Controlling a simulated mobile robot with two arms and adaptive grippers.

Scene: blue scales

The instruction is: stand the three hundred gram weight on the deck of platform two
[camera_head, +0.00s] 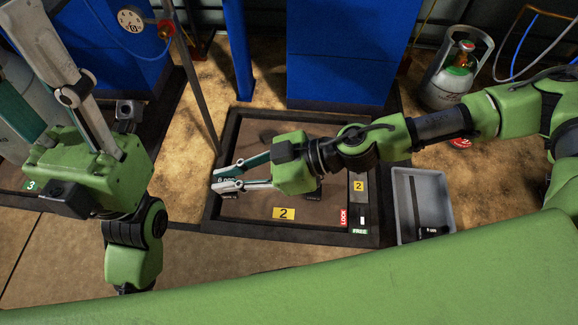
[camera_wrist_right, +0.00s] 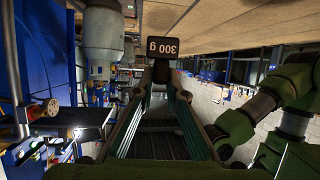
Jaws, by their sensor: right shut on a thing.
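The three hundred gram weight (camera_wrist_right: 162,48) is a dark block with a white "300 g" label that reads upside down in the right wrist view. My right gripper (camera_head: 227,179) is shut on it, and the label shows between the fingertips in the head view. Platform two (camera_head: 284,214) has a brown deck in a dark frame with yellow "2" tags. The gripper and weight are over the left part of the deck; the gap beneath is hard to judge. My left gripper (camera_head: 45,75) is open and empty at the upper left, away from platform two.
Red "LOCK" (camera_head: 343,217) and green "FREE" (camera_head: 360,232) labels mark the platform's right front corner. A grey tray (camera_head: 400,213) stands to its right, a gas cylinder (camera_head: 458,75) behind that. A thin grey post (camera_head: 190,75) rises at the platform's left. The front deck is clear.

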